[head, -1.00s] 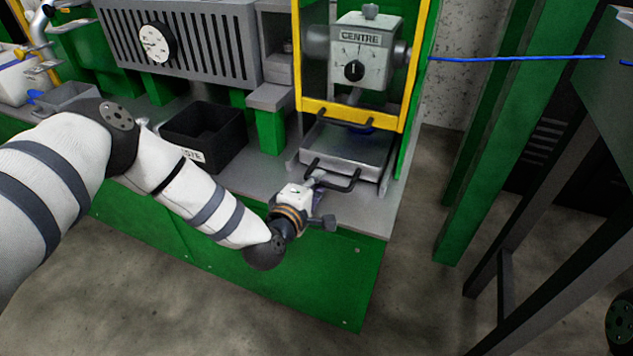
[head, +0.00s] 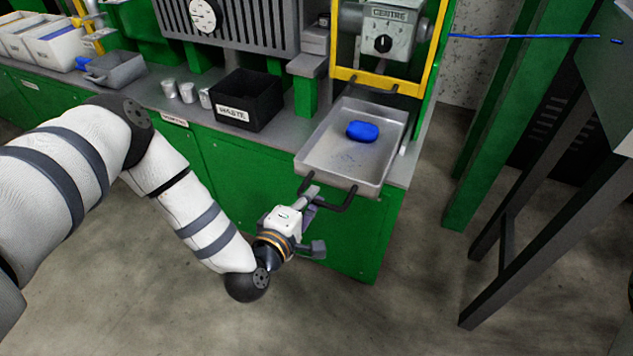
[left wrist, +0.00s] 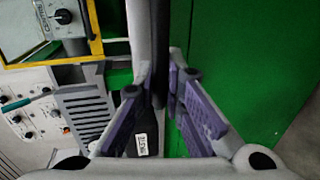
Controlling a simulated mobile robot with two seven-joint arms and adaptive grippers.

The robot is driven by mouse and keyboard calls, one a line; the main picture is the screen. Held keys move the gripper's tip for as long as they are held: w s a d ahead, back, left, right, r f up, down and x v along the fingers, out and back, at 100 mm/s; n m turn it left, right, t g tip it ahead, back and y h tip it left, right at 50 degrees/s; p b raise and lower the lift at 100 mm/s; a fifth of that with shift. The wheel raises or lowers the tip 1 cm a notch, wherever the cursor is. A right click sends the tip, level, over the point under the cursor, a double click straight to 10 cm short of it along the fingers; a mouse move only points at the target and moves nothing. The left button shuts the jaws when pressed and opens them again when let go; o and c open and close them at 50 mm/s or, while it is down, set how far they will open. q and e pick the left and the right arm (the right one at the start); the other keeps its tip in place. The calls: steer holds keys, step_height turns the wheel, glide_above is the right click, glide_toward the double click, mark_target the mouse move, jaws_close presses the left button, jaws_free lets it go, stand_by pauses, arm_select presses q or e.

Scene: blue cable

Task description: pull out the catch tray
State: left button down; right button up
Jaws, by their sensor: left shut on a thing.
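The catch tray (head: 322,160) is a shallow grey metal tray, slid out from under the yellow-framed machine and over the front edge of the bench. A blue lump (head: 362,131) lies in it, with some blue dust around it. A dark bar handle (head: 345,203) runs along the tray's front. My left gripper (head: 308,195) is shut on the left part of this handle. In the left wrist view its purple-padded fingers (left wrist: 172,105) close around the dark bar. My right gripper does not show.
A black WASTE bin (head: 250,100) stands on the bench left of the tray, with small grey cups (head: 186,92) beyond it. The yellow guard frame (head: 360,82) stands behind the tray. A dark stand (head: 545,215) is at the right. Floor in front is clear.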

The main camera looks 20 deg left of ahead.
arm_select(q)
steer(key=shift+s, duration=0.75)
steer(key=c, duration=1.9)
jaws_free()
steer(key=shift+c, duration=0.2)
steer(key=v, duration=1.2)
